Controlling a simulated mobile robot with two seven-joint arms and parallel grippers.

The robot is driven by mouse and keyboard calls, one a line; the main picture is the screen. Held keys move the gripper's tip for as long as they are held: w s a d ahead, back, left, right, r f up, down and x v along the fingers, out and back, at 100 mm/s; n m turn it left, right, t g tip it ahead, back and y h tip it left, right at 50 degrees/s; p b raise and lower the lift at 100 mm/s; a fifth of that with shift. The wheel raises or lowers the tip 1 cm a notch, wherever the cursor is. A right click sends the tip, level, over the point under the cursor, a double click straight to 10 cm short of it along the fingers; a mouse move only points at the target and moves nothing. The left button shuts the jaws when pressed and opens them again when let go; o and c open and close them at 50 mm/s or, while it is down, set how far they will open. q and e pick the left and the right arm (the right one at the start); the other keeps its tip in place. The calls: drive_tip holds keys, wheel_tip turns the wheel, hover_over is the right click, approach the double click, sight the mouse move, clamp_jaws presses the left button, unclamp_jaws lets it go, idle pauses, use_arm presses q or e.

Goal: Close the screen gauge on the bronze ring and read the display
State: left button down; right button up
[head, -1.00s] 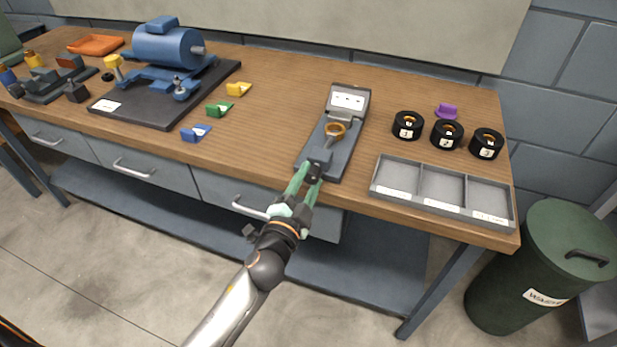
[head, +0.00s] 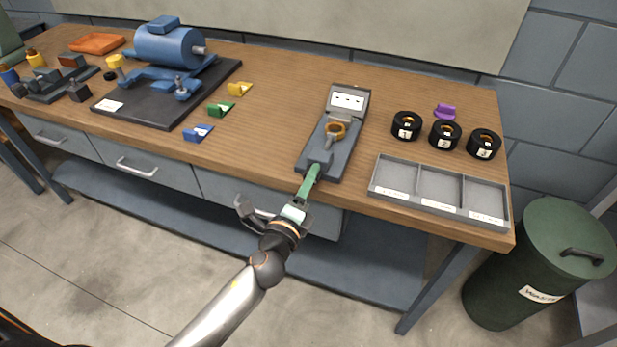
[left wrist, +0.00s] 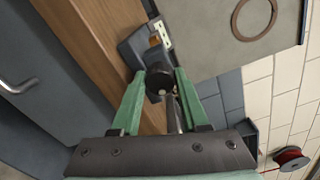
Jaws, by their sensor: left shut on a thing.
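The screen gauge (head: 346,148) is a dark grey base lying on the bench, with a raised white display (head: 347,101) at its far end. The display's marks are too small to read. The bronze ring (head: 335,130) sits on the gauge between the display and a grey block (head: 320,158). My left gripper (head: 313,170) is at the gauge's near end, its green fingers shut on a dark round knob. The left wrist view shows this knob (left wrist: 159,77) between the fingertips. The ring is not clear there. My right gripper is not in view.
Right of the gauge stand several black numbered holders (head: 407,126) with bronze-coloured centres, a purple piece (head: 445,111) and a grey compartment tray (head: 438,203). Left are coloured clips (head: 221,109) and a blue motor-like casing (head: 168,47). A green bin (head: 540,265) stands beside the bench.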

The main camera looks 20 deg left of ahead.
use_arm(q)
drive_tip(key=shift+r+m+p, duration=0.15)
drive_tip(key=shift+m+p, duration=0.2)
drive_tip(key=shift+m, duration=1.25)
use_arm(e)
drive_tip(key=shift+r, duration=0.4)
use_arm(q)
drive_tip(key=shift+c, duration=2)
unclamp_jaws()
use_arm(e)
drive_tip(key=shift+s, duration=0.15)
